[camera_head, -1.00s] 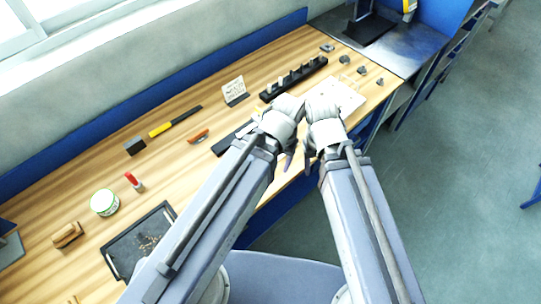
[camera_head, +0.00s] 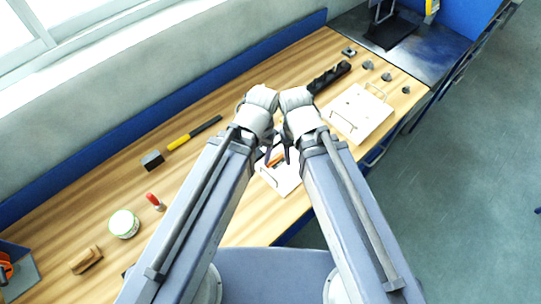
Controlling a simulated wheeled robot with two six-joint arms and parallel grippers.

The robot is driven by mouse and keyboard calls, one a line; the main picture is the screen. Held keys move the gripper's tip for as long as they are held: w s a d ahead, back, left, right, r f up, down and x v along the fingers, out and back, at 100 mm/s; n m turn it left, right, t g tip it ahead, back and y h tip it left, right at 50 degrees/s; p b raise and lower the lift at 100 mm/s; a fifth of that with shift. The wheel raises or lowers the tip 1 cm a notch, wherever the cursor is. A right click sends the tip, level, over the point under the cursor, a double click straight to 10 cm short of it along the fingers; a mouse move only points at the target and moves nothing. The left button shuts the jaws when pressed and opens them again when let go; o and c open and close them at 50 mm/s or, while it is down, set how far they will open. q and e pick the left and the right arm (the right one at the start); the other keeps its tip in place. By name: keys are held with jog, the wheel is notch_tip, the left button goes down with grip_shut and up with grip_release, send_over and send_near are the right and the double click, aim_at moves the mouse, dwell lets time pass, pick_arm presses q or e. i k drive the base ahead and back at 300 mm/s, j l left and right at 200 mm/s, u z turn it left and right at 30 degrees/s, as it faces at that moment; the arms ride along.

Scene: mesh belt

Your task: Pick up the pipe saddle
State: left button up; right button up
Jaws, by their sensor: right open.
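Several small grey metal parts lie at the far right end of the wooden bench: a flat one (camera_head: 349,51) and others (camera_head: 367,65), (camera_head: 386,77), (camera_head: 406,89). They are too small to tell which is the pipe saddle. My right gripper (camera_head: 289,152) is open, over the middle of the bench, left of and nearer than these parts. My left gripper (camera_head: 267,154) is close beside it; its jaws are mostly hidden by its own wrist. An orange-handled tool (camera_head: 275,160) and a white sheet or board (camera_head: 281,180) show partly below the grippers.
A pale board with wire handles (camera_head: 356,113) and a black slotted block (camera_head: 329,77) lie right of my grippers. A hammer with a yellow and black handle (camera_head: 194,133), a red-topped item (camera_head: 154,201), a green-rimmed tin (camera_head: 124,224) and a wooden brush (camera_head: 87,260) lie left.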

aim_at(278, 159)
jog(key=k+l, duration=0.1)
jog(key=l, duration=0.3)
jog(key=k+l+z, duration=0.1)
jog(key=l, duration=0.25)
jog(key=k+l, duration=0.1)
jog(key=l, duration=0.3)
jog(key=k+l, duration=0.1)
jog(key=l, duration=0.3)
jog(key=k+z, duration=0.05)
